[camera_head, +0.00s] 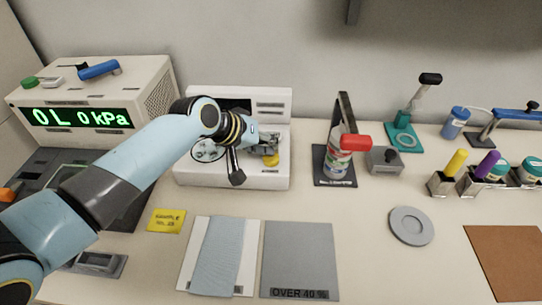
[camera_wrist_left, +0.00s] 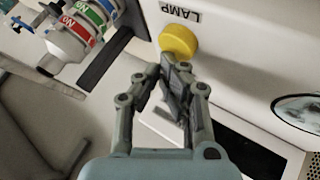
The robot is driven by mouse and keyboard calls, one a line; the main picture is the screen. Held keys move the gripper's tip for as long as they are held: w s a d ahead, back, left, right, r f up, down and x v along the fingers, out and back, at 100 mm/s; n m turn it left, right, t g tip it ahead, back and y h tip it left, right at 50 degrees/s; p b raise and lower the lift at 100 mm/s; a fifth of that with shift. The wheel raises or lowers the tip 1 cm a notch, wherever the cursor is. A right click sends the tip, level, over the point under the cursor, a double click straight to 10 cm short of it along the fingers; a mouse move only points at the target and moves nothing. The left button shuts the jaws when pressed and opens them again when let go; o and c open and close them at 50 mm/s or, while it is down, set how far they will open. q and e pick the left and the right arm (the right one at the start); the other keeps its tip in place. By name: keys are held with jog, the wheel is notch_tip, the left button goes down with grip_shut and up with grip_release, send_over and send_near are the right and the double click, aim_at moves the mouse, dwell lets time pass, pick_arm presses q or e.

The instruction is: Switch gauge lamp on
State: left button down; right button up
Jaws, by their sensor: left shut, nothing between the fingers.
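The gauge is a white boxy device (camera_head: 233,178) at the back middle of the bench. Its yellow round lamp knob (camera_head: 271,160) is on the front, and in the left wrist view the yellow knob (camera_wrist_left: 178,41) sits beside the label "LAMP" (camera_wrist_left: 182,14). My left gripper (camera_head: 272,145) is shut and empty, right by the knob. In the wrist view its fingertips (camera_wrist_left: 176,72) are just below the knob; I cannot tell whether they touch it. Whether the lamp is lit cannot be told. My right gripper is not in view.
A bottle with a red cap (camera_head: 340,158) stands right of the gauge on a dark stand. A pressure display box (camera_head: 95,100) is at the left. Grey mat (camera_head: 300,250) and cloth (camera_head: 222,255) lie in front. A grey disc (camera_head: 411,226) lies at the right.

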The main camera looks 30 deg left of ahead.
pick_arm(q)
jog(key=shift+f+b, duration=0.6)
jog(key=shift+f, duration=0.3)
dwell(0.8)
jog(key=shift+r, duration=0.1)
jog(key=shift+r+p, duration=1.25)
jog(key=shift+p, duration=0.1)
notch_tip(320, 180, up, 5)
jog(key=p, duration=0.5)
jog(key=shift+r, duration=0.1)
dwell(0.3)
